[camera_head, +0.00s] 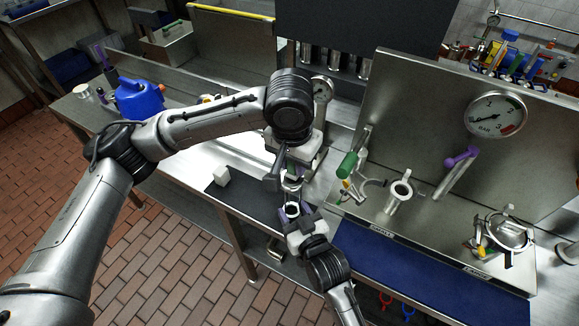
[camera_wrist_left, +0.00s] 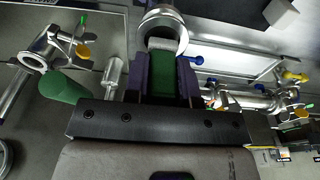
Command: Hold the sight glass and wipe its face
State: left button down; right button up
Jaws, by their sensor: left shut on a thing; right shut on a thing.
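My left gripper (camera_head: 283,172) is pointed down over the front edge of the bench. In the left wrist view the left gripper (camera_wrist_left: 175,75) is shut on a green wiper block (camera_wrist_left: 164,80) with a pale end. The sight glass (camera_wrist_left: 163,18), a round silver metal ring, is just beyond the fingertips, with the pale end at its opening. I cannot tell whether they touch. In the head view my right gripper (camera_head: 297,214) comes from below and is shut on the sight glass (camera_head: 292,208). The left gripper is close above it. The glass face is mostly hidden.
A white cube (camera_head: 221,176) rests on a dark mat (camera_head: 243,190) to the left. Valve fittings (camera_head: 399,191), a green handle (camera_head: 347,165) and a pressure gauge (camera_head: 495,114) are to the right. A blue jug (camera_head: 139,99) stands behind the left arm.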

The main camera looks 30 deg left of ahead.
pick_arm(q)
jog(key=shift+s+f, duration=0.1)
jog(key=shift+s, duration=1.95)
notch_tip(320, 180, up, 8)
send_over(286, 186)
jog(key=shift+s, duration=0.1)
pick_arm(e)
jog(key=o, duration=0.8)
jog(key=shift+v, duration=6.05)
